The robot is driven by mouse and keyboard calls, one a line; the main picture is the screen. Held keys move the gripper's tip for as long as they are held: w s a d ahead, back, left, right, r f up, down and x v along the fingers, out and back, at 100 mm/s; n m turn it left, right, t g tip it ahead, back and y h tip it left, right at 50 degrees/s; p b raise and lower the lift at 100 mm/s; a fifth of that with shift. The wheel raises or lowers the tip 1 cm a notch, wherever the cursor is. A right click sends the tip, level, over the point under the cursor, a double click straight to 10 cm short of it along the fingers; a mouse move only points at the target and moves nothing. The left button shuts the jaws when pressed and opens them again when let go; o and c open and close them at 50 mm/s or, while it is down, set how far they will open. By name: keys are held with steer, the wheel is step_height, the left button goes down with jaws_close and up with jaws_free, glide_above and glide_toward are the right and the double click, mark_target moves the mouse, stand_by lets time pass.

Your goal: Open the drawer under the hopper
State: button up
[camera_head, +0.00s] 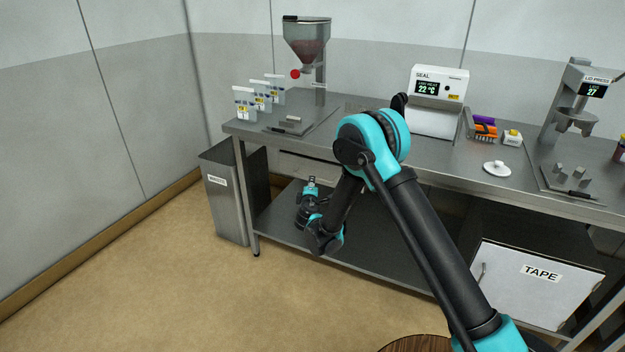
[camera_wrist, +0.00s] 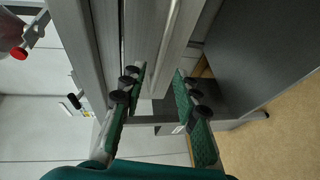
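The hopper (camera_head: 306,42) stands on the back left of the steel table, with a red knob at its outlet; the knob also shows at the upper left of the wrist view (camera_wrist: 19,53). The drawer (camera_head: 308,160) is below the tabletop under the hopper and looks shut; my arm partly hides it. In the wrist view a long pale bar, seemingly its handle (camera_wrist: 174,40), runs along the grey drawer front (camera_wrist: 143,35). My gripper (camera_wrist: 160,77) is open with green-padded fingers; the bar runs toward the gap between the fingertips. I cannot tell whether they touch it. My gripper (camera_head: 311,183) is below the table edge.
A grey waste bin (camera_head: 228,195) stands at the table's left end. The lower shelf (camera_head: 375,240) lies beneath my arm. Standing packets (camera_head: 258,95), a sealing machine (camera_head: 437,100) and a press (camera_head: 575,100) are on the tabletop. A TAPE cabinet (camera_head: 530,285) is at lower right. The left floor is clear.

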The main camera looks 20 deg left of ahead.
steer(key=x, duration=0.7)
steer(key=shift+w, duration=0.1)
steer(key=shift+c, duration=0.4)
jaws_close()
